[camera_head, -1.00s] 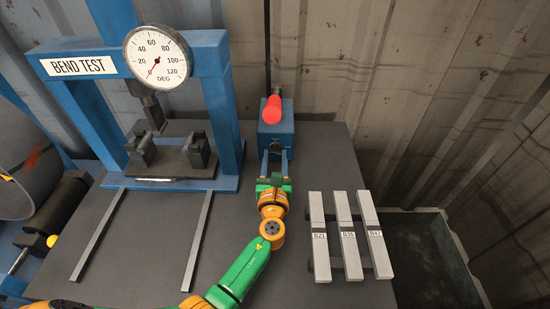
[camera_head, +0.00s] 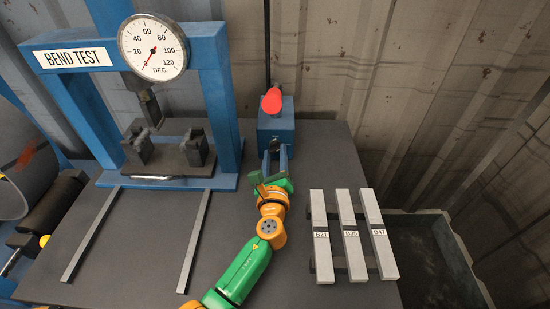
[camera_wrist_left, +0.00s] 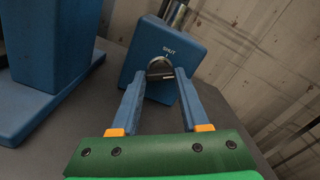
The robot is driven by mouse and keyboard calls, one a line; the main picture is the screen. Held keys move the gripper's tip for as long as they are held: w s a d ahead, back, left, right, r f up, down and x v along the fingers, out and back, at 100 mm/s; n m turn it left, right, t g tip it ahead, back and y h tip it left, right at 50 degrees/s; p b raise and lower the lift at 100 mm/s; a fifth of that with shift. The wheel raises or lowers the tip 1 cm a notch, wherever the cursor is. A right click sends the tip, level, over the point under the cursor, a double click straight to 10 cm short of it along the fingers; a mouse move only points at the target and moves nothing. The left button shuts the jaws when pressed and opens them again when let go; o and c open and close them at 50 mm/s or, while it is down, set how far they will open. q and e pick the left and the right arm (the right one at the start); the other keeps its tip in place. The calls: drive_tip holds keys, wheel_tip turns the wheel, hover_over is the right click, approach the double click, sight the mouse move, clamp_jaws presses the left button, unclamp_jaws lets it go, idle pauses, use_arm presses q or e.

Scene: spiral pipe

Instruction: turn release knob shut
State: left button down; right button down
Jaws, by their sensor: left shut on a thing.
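The release knob (camera_wrist_left: 160,69) is a dark round knob with a flat grip on the front of a blue box (camera_wrist_left: 187,46). The box carries the word SHUT with a small tick above the knob. My left gripper (camera_wrist_left: 160,77) is shut on the knob, one blue finger on each side; the fingers hide part of it. In the head view my left gripper (camera_head: 276,158) reaches the front of the blue box (camera_head: 276,122), rolled to one side. Which way the knob's pointer faces is hard to tell. My right gripper is not in view.
A red-handled lever (camera_head: 271,101) stands on the box. The blue bend test frame (camera_head: 218,112) with its dial (camera_head: 153,48) is at left, dial needle near zero. Several labelled metal bars (camera_head: 350,228) lie on a rack at right, beside a dark bin (camera_head: 447,222).

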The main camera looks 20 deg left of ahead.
use_arm(q)
drive_tip(key=shift+n, duration=0.6)
drive_tip(key=shift+c, duration=2)
unclamp_jaws()
drive_tip(key=v, duration=0.7)
drive_tip(key=shift+s, duration=0.15)
